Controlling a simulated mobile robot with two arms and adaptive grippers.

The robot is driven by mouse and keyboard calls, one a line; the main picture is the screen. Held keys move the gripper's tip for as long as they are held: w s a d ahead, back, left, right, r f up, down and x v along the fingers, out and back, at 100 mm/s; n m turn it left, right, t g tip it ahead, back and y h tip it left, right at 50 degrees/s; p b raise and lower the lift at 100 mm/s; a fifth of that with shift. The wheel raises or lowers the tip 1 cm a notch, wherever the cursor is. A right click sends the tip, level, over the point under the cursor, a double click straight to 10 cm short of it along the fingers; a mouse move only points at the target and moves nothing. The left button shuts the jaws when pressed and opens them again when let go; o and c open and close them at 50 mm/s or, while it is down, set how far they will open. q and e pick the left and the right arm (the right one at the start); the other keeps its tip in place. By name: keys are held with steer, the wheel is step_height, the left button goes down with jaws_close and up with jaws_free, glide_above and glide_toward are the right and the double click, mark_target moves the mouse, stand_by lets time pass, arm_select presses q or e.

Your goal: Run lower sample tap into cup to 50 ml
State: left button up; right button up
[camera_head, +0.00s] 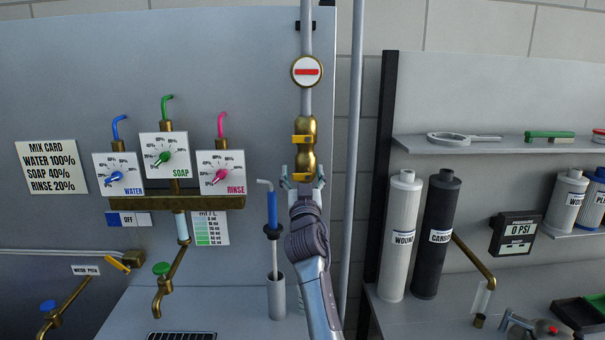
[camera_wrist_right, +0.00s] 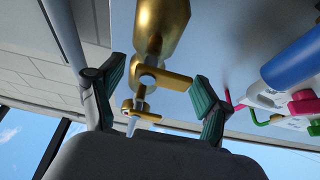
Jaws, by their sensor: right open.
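A brass tap body hangs on the vertical pipe in the head view, with a yellow upper tap lever (camera_head: 302,139) and a yellow lower tap lever (camera_head: 303,177). My right gripper (camera_head: 304,180) is open at the lower lever. In the right wrist view its two green-padded fingers (camera_wrist_right: 159,82) stand on either side of the large lower lever (camera_wrist_right: 172,80), with gaps left. The upper lever (camera_wrist_right: 140,114) shows smaller beyond it. The gripper and arm hide the pipe below the lower tap. I cannot make out a cup for certain. My left gripper is not in view.
A blue-handled wand (camera_head: 272,212) stands in a grey holder (camera_head: 276,299) just left of my right arm. The mixing dials (camera_head: 167,158) are further left. White and black filter cylinders (camera_head: 436,235) stand right, below a shelf (camera_head: 470,146).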

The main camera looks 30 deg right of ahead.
steer(key=c, duration=1.2)
steer(key=shift+a+n+t+y+p, duration=0.15)
steer(key=shift+n+y+p, duration=0.3)
steer(key=shift+n+p, duration=0.45)
steer(key=shift+d+n+t+y+p, duration=0.1)
steer(key=shift+n+t+y+p, duration=0.3)
steer(key=shift+n, duration=0.8)
steer(key=shift+a+f+n+y+p, duration=0.1)
steer(key=shift+f+n+y+p, duration=0.05)
steer(key=shift+n+y+p, duration=0.55)
steer(key=shift+f+n+y+p, duration=0.1)
steer(key=shift+n+y+p, duration=0.25)
steer(key=shift+n, duration=0.55)
steer(key=shift+f+n, duration=0.15)
steer(key=shift+n, duration=0.35)
steer(key=o, duration=1.2)
